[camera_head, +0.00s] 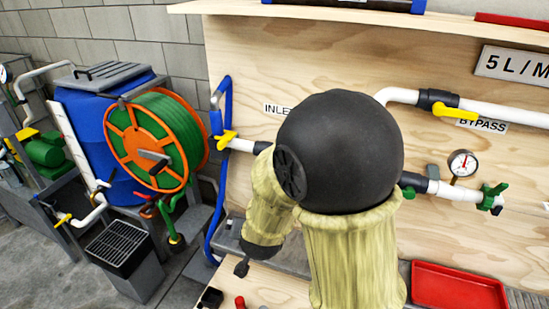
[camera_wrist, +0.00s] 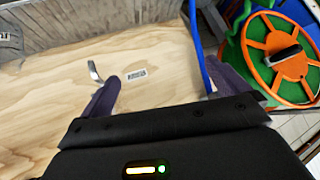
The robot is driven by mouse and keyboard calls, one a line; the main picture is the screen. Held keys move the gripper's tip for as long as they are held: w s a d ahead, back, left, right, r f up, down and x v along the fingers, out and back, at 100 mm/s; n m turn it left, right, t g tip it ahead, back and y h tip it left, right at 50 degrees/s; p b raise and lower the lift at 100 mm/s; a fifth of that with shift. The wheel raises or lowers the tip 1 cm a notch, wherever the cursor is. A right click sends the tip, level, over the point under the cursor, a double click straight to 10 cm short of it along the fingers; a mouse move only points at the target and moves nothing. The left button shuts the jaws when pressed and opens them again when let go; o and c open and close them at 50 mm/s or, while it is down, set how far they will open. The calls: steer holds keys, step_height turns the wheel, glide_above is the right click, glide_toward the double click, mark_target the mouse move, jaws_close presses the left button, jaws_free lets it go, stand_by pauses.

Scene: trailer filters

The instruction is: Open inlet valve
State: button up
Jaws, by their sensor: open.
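The inlet valve has a yellow handle (camera_head: 227,138) on a white pipe at the left edge of the plywood panel. It sits left of the partly covered INLET label (camera_head: 277,109), close to the blue hose. My arm's large dark joint hides the pipe to its right. My gripper (camera_wrist: 162,86) shows purple fingers spread wide apart in the wrist view, with nothing between them but plywood behind. In the head view my gripper is mostly hidden behind my arm, low and below the valve. The inlet valve cannot be made out in the wrist view.
A blue hose (camera_head: 219,170) runs down the panel's left side. A yellow BYPASS valve handle (camera_head: 453,113), a gauge (camera_head: 462,163) and a green valve (camera_head: 492,195) are right. A red tray (camera_head: 460,287) lies below.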

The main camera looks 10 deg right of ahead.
step_height(320, 180, up, 9)
steer(key=s+a+m+t+h+p, duration=0.1)
steer(key=m+t+h+p, duration=0.2)
steer(key=t+h, duration=0.3)
steer(key=m+h, duration=0.1)
steer(key=h, duration=0.2)
steer(key=shift+s+a+r+m+h, duration=0.2)
steer(key=shift+a+m+h, duration=0.1)
steer(key=shift+m, duration=0.1)
steer(key=shift+w+d, duration=0.1)
steer(key=shift+w, duration=0.05)
steer(key=p+x, duration=0.4)
steer(key=x, duration=1.3)
steer(key=shift+w+d, duration=0.1)
steer(key=shift+w, duration=0.05)
steer(key=c, duration=1.3)
steer(key=shift+c, duration=0.2)
